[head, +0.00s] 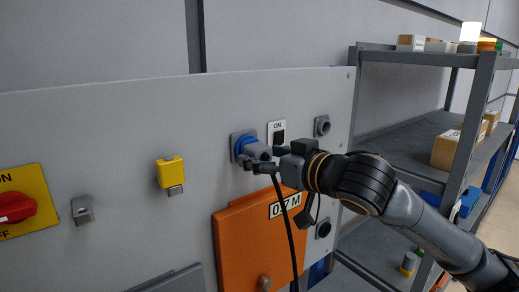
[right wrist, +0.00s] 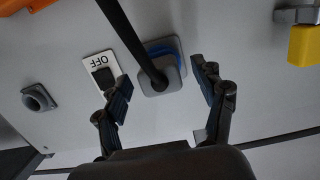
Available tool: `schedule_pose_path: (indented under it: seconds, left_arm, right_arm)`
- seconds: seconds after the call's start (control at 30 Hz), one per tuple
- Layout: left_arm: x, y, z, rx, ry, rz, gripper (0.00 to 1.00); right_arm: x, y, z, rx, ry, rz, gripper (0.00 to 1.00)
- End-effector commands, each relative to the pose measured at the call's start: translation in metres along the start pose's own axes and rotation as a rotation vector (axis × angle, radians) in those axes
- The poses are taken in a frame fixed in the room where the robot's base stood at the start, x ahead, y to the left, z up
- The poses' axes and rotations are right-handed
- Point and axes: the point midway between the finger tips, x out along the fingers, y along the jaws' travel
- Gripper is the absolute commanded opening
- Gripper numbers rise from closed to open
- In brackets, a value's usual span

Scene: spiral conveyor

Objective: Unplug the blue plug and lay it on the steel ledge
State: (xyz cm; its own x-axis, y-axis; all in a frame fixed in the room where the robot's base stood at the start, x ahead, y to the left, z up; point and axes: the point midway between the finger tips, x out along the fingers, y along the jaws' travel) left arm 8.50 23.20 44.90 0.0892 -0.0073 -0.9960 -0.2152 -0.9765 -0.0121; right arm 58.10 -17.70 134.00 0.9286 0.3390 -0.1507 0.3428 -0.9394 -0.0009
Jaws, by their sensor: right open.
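The blue plug (head: 258,148) sits in its socket on the grey wall panel, with a black cable hanging down from it. In the right wrist view the grey plug body (right wrist: 165,77) shows in front of a blue ring, with the cable crossing it. My right gripper (head: 262,160) is open at the plug, one finger on each side; in the right wrist view (right wrist: 161,92) gaps show between fingers and plug. A grey ledge-like surface (head: 168,280), probably the steel ledge, shows in part at the bottom of the head view. My left gripper is not in view.
A switch (head: 278,134) is close beside the plug. An orange cover (head: 240,235) lies below it. A yellow block (head: 170,172) and a red rotary switch (head: 15,208) are to the left. Shelves (head: 405,57) with boxes stand at the right.

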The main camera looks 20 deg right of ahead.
Motion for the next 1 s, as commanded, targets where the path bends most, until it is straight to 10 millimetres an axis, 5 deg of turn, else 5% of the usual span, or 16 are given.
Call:
schedule_pose_path:
  seconds: [0.2,0.5,0.8,0.83,0.87,1.0]
  left_arm:
    - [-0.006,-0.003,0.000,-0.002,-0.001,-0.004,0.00]
    - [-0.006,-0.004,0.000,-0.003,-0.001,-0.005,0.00]
    - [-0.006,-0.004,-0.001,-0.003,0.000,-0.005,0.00]
    - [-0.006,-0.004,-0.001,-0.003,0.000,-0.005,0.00]
    - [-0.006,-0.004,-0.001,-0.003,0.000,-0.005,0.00]
    - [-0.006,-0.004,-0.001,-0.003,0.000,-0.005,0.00]
  right_arm:
    - [0.019,0.000,-0.001,-0.001,0.001,0.001,0.70]
    - [0.021,0.000,0.000,-0.001,0.001,0.001,0.70]
    - [0.021,0.000,0.000,-0.001,0.001,0.001,0.13]
    - [0.021,0.000,0.000,-0.001,0.001,0.001,0.10]
    - [0.021,0.000,0.000,-0.001,0.001,0.001,0.41]
    - [0.021,0.001,0.000,-0.001,0.001,0.001,0.12]
